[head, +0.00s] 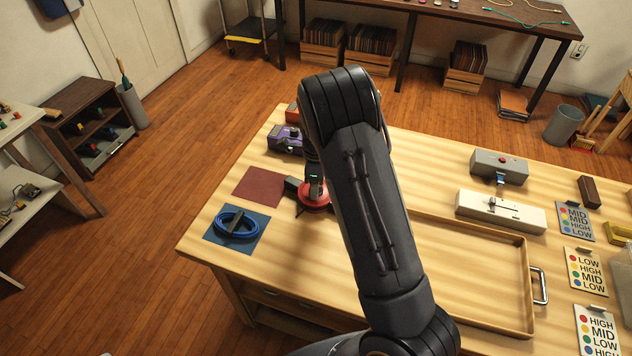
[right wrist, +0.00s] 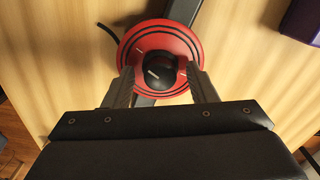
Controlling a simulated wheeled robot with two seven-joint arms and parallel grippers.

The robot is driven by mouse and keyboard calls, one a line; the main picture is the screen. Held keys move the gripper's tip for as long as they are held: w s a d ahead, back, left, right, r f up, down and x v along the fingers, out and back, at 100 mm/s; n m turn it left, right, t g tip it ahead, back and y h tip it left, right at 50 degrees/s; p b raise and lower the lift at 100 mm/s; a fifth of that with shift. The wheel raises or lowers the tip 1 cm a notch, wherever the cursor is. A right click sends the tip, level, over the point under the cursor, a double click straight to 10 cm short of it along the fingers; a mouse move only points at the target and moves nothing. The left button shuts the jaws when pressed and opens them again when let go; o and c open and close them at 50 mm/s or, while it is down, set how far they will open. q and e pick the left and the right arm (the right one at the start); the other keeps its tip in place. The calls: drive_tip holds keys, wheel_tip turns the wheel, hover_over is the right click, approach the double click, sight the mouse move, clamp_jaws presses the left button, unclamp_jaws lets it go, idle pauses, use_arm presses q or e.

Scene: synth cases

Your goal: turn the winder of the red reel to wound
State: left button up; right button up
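The red reel (head: 318,206) stands on the wooden table, just right of a dark red mat (head: 258,188), and is partly hidden by my right arm in the head view. In the right wrist view the red reel (right wrist: 146,46) is a disc with black rings. Its black round winder (right wrist: 160,70) sits in the middle with a white mark on it. My right gripper (right wrist: 160,72) is open above the reel, one finger on each side of the winder with gaps between. It also shows in the head view (head: 314,190). My left gripper is not in view.
A purple box (head: 284,139) stands behind the reel.

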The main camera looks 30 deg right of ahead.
wheel_tip(320, 180, up, 7)
drive_tip(key=shift+r, duration=0.4)
idle(0.6)
drive_tip(key=shift+s+r, duration=0.1)
drive_tip(key=shift+s, duration=0.05)
drive_tip(key=s+a+r+n+t+y, duration=0.3)
drive_tip(key=s+a+r+n+y, duration=0.15)
drive_tip(key=s+r+n, duration=0.8)
drive_tip(key=s+a+n+t, duration=0.1)
drive_tip(key=s+a+n, duration=0.2)
drive_tip(key=s+n, duration=0.2)
drive_tip(key=s+a+f+n+t, duration=0.1)
drive_tip(key=s+a+n, duration=0.3)
drive_tip(key=s, duration=0.7)
drive_tip(key=shift+s+n+t+h, duration=0.15)
drive_tip(key=shift+n+t+h, duration=0.25)
drive_tip(key=shift+n, duration=0.65)
